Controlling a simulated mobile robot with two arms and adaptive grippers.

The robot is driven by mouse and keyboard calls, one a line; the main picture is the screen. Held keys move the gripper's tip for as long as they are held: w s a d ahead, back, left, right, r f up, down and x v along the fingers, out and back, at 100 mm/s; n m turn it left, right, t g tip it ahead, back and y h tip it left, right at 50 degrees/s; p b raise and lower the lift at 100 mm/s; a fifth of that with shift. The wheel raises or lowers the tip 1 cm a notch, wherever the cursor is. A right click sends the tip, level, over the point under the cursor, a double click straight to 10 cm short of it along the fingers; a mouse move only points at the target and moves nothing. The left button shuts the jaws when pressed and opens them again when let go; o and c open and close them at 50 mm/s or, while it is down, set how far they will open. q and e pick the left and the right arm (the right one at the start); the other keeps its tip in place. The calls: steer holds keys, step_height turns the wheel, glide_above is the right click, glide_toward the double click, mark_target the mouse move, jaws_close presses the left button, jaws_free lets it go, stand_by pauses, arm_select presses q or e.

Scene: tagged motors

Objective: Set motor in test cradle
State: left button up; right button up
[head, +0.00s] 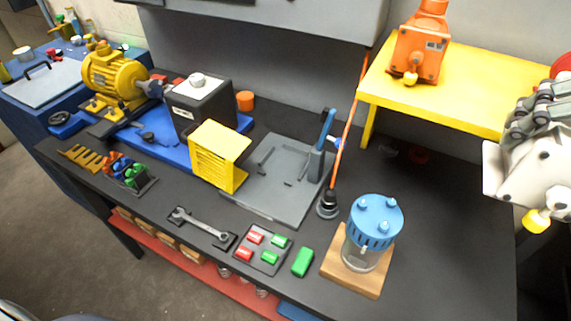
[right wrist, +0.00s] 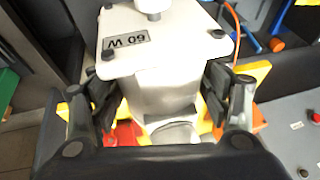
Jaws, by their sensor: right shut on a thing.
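A white motor (head: 520,170) with a yellow shaft cap (head: 537,220) is in my right gripper (head: 543,112) at the right edge of the head view. The motor hangs beside the yellow shelf, above the bench. In the right wrist view the motor (right wrist: 150,60) carries a "60 W" label, and the fingers of the gripper (right wrist: 160,90) are shut on its two sides. A grey fixture plate (head: 262,203) with slots and a blue-handled clamp (head: 322,145) lies mid-bench; it looks like the test cradle and holds no motor. My left gripper is not in view.
An orange motor (head: 422,55) stands on the yellow shelf (head: 465,105). A blue-lidded jar (head: 372,225) on a wooden block (head: 340,268) stands front right. A yellow louvred box (head: 218,155) adjoins the plate's left side.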

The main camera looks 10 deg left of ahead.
steer(key=s+a+x, duration=0.2)
steer(key=x, duration=1.3)
steer(key=shift+f, duration=0.35)
